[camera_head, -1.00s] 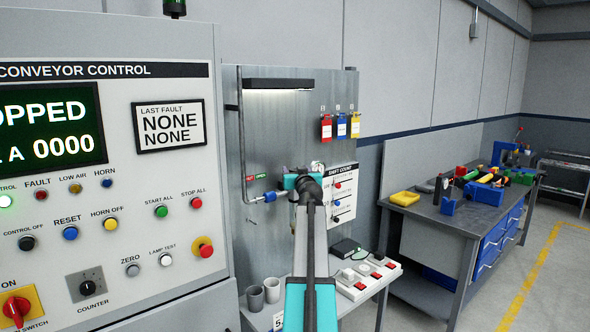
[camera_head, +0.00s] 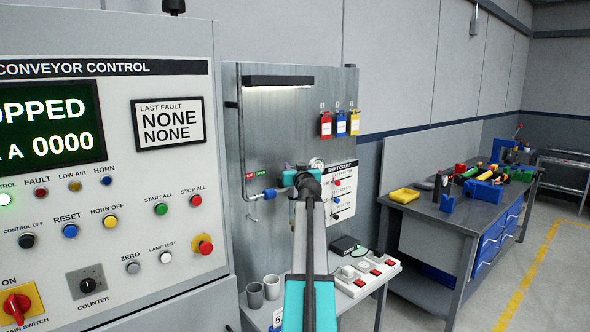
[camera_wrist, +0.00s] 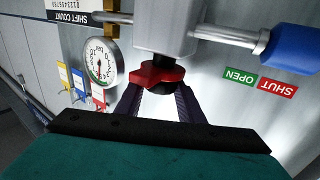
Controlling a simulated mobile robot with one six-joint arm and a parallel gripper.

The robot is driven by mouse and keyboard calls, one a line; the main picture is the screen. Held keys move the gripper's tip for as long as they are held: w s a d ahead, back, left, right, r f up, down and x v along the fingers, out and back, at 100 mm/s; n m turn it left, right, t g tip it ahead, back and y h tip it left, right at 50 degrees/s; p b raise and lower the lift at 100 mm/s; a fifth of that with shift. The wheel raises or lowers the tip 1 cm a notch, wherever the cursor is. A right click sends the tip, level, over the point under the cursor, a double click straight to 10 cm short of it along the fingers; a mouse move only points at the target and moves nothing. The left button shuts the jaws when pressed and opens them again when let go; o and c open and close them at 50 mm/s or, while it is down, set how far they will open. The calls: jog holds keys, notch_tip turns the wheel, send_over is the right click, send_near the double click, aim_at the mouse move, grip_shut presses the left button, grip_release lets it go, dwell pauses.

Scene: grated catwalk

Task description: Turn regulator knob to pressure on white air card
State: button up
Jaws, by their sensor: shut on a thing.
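The regulator knob (camera_wrist: 158,76), red with a dark middle, sits on the grey regulator body (camera_wrist: 165,25) in the wrist view. My gripper (camera_wrist: 157,92) is shut on the knob, with a dark finger at each side. A round white pressure gauge (camera_wrist: 99,62) is beside the regulator; its needle is visible but the reading is too small to be sure of. In the head view my arm hides the knob, and the gauge (camera_head: 317,163) shows just above.
A blue valve handle (camera_wrist: 292,48) on the pipe is near OPEN and SHUT labels (camera_wrist: 258,82). The shift count board (camera_head: 343,188) hangs right of the regulator. Grey cups (camera_head: 263,289) and a switch box (camera_head: 366,276) stand below. The conveyor control panel (camera_head: 120,235) is close on the left.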

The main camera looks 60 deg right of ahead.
jog(key=shift+d+n+t+y+b, duration=0.2)
jog(key=shift+n+t+y+b, duration=0.8)
jog(key=shift+b, duration=4.55)
jog(key=y+b, duration=0.1)
jog(key=b, duration=0.2)
jog(key=shift+n+t, duration=0.3)
jog(key=shift+t, duration=0.1)
jog(key=shift+a+r+y+b, duration=0.1)
jog(key=shift+y+b, duration=0.2)
jog(key=shift+b, duration=0.3)
jog(key=o, duration=1.1)
jog(key=shift+c, duration=0.2)
jog(key=shift+a, duration=0.1)
jog(key=shift+v, duration=0.85)
jog(key=b+v, duration=0.1)
jog(key=v, duration=1.1)
jog(key=shift+b, duration=0.35)
jog(key=shift+s+f, duration=0.1)
jog(key=shift+f, duration=0.1)
